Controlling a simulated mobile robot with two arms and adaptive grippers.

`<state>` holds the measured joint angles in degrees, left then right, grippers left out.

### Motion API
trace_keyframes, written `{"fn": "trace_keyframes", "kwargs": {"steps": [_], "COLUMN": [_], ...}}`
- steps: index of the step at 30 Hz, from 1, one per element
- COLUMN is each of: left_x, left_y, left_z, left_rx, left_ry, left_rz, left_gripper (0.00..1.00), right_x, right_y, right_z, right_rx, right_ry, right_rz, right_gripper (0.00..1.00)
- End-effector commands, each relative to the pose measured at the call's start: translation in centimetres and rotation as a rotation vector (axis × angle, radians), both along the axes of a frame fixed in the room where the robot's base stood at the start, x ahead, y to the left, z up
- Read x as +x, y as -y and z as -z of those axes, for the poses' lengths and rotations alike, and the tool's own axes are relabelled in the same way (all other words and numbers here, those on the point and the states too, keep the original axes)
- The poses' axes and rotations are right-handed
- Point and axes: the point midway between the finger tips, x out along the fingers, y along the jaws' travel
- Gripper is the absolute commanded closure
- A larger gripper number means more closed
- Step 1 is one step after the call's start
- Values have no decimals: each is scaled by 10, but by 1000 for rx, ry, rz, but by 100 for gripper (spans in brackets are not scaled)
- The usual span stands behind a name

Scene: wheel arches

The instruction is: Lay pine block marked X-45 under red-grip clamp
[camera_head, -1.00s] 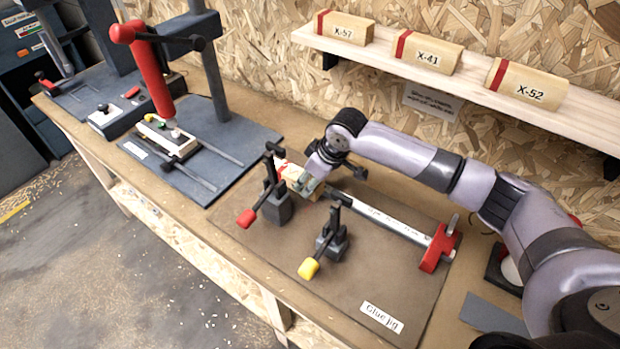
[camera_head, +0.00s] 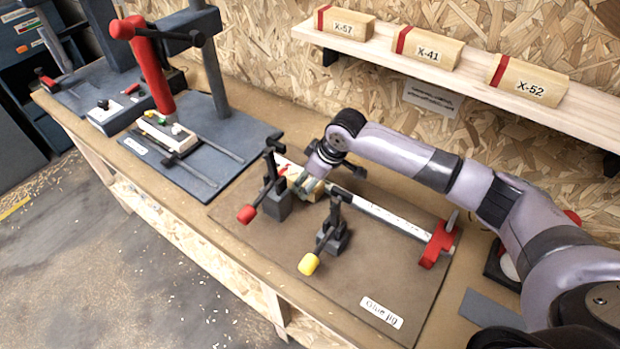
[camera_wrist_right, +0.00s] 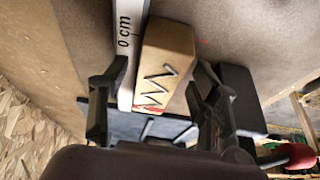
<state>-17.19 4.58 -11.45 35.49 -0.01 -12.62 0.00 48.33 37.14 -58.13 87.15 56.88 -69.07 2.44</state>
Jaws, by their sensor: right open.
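A pine block (camera_head: 314,191) with a red band lies on the glue jig board (camera_head: 380,275), beside the white ruler rail (camera_head: 385,215). In the right wrist view the block (camera_wrist_right: 168,60) shows a black zigzag line; no X-45 mark is readable. The red-grip clamp (camera_head: 277,200) stands just left of the block, its red grip (camera_head: 247,214) sticking out toward the front. My right gripper (camera_head: 314,180) is over the block and partly hides it. In the wrist view its fingers (camera_wrist_right: 152,95) are open, one on each side of block and rail. My left gripper is not in view.
A yellow-grip clamp (camera_head: 332,235) stands in front of the block. A red stop (camera_head: 438,245) ends the rail. Blocks X-57 (camera_head: 346,24), X-41 (camera_head: 428,49) and X-52 (camera_head: 530,82) sit on the shelf. A red-handled press (camera_head: 155,70) stands left. The jig's front is clear.

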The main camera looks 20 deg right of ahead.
Motion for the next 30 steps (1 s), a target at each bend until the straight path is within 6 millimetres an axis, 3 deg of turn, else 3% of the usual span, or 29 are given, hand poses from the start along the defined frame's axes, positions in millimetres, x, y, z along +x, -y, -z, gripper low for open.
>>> {"fn": "trace_keyframes", "kwargs": {"steps": [11,24,30], "left_x": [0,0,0], "left_y": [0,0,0], "left_z": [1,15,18], "left_rx": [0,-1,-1], "left_ry": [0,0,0], "left_rz": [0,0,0], "left_gripper": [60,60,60], "right_x": [1,-26,-34], "right_y": [1,21,27], "right_z": [-11,-93,-117], "right_rx": [-1,0,1], "right_ry": [5,4,1], "right_rz": [-1,-1,0], "right_gripper": [43,43,43]}}
